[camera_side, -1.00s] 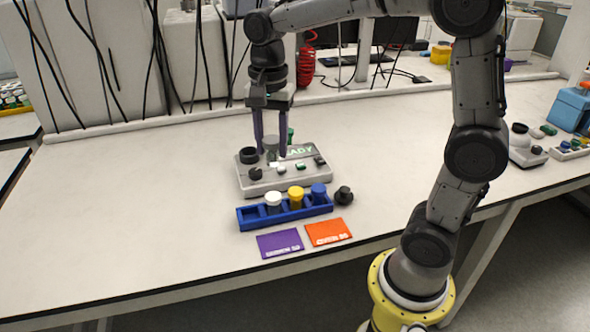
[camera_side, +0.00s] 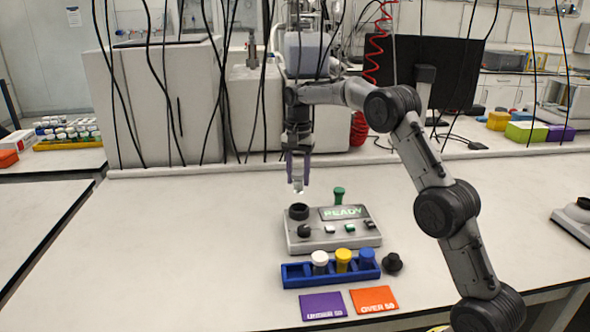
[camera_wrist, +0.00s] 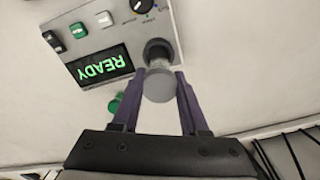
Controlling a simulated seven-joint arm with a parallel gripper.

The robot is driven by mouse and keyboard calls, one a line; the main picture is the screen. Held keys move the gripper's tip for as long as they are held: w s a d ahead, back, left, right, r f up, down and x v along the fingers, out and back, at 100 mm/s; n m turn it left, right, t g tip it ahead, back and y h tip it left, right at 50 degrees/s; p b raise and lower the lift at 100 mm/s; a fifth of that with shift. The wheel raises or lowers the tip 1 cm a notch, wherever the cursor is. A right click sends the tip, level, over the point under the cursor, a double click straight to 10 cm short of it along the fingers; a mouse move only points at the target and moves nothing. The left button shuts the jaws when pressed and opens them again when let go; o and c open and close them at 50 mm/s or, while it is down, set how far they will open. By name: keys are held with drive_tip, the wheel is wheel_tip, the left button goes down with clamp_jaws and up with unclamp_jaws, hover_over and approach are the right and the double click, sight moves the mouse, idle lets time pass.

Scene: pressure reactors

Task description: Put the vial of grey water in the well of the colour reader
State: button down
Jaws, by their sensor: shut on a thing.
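My gripper (camera_side: 299,183) is shut on a vial and holds it in the air above the colour reader (camera_side: 333,240). In the wrist view the vial's round grey top (camera_wrist: 158,86) shows between the purple fingers; its lower part is mostly hidden. In the side view only a small pale bit of the vial (camera_side: 298,188) shows at the fingertips, so its water colour cannot be told. The reader's dark round well (camera_side: 298,211) is below the fingertips. In the wrist view the well (camera_wrist: 157,50) is just beyond the vial. The reader's screen (camera_side: 345,212) says READY.
A blue rack (camera_side: 300,275) in front of the reader holds white-, yellow- and blue-capped vials. A black knobbed object (camera_side: 392,263) stands at its right. Purple (camera_side: 323,306) and orange (camera_side: 374,300) cards lie in front. A green-topped object (camera_side: 339,194) stands behind the reader.

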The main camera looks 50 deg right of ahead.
sight(299, 188)
drive_tip(key=shift+d+f, duration=0.15)
drive_tip(key=shift+f, duration=1.85)
drive_tip(key=shift+f, duration=1.65)
drive_tip(key=shift+f, duration=0.2)
unclamp_jaws()
drive_tip(key=shift+s, duration=0.1)
drive_tip(key=shift+r, duration=0.1)
drive_tip(key=shift+r, duration=3.45)
